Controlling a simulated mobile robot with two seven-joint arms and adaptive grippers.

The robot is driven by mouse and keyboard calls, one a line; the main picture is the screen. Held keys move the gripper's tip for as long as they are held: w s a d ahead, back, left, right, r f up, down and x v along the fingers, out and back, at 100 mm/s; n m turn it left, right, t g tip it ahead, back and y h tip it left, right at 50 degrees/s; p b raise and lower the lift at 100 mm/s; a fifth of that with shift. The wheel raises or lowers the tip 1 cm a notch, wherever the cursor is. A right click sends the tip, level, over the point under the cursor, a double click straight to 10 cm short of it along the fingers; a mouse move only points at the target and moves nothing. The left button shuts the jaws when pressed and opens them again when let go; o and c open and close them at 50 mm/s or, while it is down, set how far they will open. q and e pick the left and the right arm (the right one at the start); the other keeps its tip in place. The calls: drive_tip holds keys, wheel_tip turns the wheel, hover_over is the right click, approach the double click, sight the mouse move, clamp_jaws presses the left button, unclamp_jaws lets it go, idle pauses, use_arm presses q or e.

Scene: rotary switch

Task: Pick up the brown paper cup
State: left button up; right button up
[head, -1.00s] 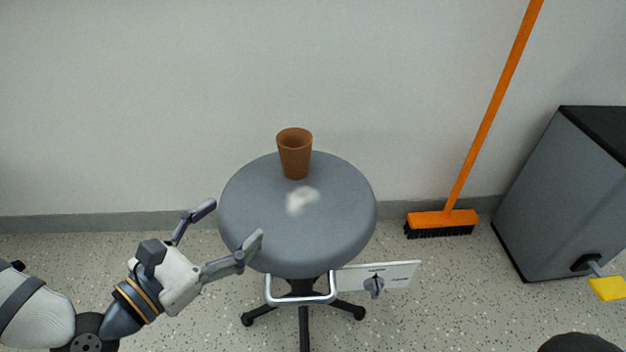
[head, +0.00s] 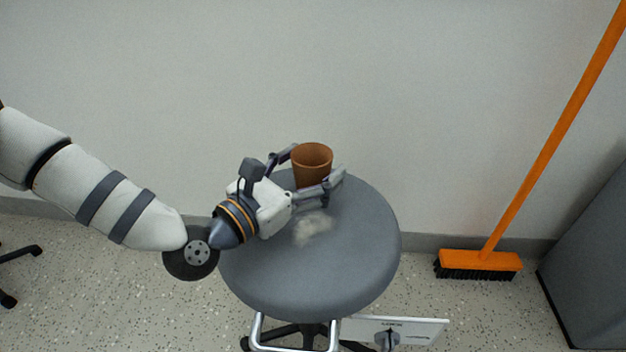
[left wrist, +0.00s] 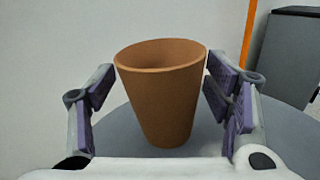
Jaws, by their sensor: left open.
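The brown paper cup (head: 312,162) stands upright on the round grey stool seat (head: 350,270), near its back edge. My left gripper (head: 318,172) is open, with one finger on the far left side of the cup and the other in front of it. In the left wrist view the cup (left wrist: 162,95) stands between the two purple-padded fingers of the gripper (left wrist: 160,100), with a gap visible at each side. The cup's lower part is hidden by a finger in the head view. My right gripper is not in view.
A whitish patch (head: 313,229) lies on the seat in front of the cup. A white panel with a rotary switch (head: 388,338) is below the seat. An orange broom (head: 480,260) leans at the right beside a grey cabinet (head: 600,270). The wall is close behind the stool.

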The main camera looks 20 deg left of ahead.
use_arm(q)
drive_tip(key=c, duration=0.9)
drive_tip(key=shift+r, duration=0.15)
